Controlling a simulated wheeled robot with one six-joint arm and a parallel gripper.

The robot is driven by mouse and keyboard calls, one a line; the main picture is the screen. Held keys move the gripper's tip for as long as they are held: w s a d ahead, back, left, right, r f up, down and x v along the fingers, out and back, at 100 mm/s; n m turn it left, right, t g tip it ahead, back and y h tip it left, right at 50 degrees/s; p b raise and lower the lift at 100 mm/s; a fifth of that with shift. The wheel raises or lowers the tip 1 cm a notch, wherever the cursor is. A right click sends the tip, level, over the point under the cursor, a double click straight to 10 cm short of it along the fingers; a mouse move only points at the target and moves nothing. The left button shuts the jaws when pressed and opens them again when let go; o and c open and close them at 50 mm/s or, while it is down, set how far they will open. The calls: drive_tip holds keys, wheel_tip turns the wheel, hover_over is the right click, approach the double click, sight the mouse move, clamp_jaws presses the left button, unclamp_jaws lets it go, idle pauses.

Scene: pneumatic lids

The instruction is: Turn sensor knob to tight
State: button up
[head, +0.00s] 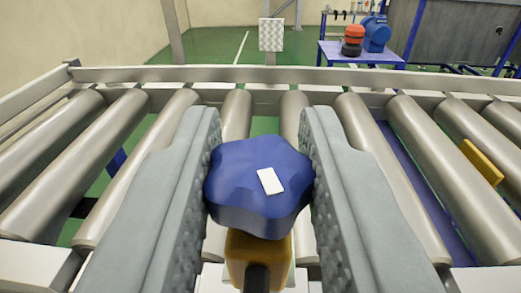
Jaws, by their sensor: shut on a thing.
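The sensor knob (240,212) is a blue, lobed knob with a white rectangular mark (270,181) on its face. The mark is tilted, its top leaning left. The knob sits above a yellow-orange base (258,262) in the lower middle of the head view, with a dark stem below it. My gripper (259,172) is shut on the knob, one grey textured finger pressed on its left side and one on its right. The fingers hide the knob's side edges.
A conveyor with metal rollers (375,150) lies behind the knob, with a pale rail (270,75) along its far side. A yellow block (482,162) is at the right. A blue table (350,52) with red and blue items stands at the back right, beyond green floor.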

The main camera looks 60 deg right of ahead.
drive_tip(key=shift+m+g+h, duration=0.5)
drive_tip(key=shift+m+g, duration=0.6)
drive_tip(key=shift+g, duration=0.4)
drive_tip(key=o, duration=1)
drive_tip(key=shift+a, duration=0.15)
drive_tip(key=v, duration=1.7)
drive_tip(key=shift+w+a, duration=0.15)
drive_tip(key=shift+w, duration=0.05)
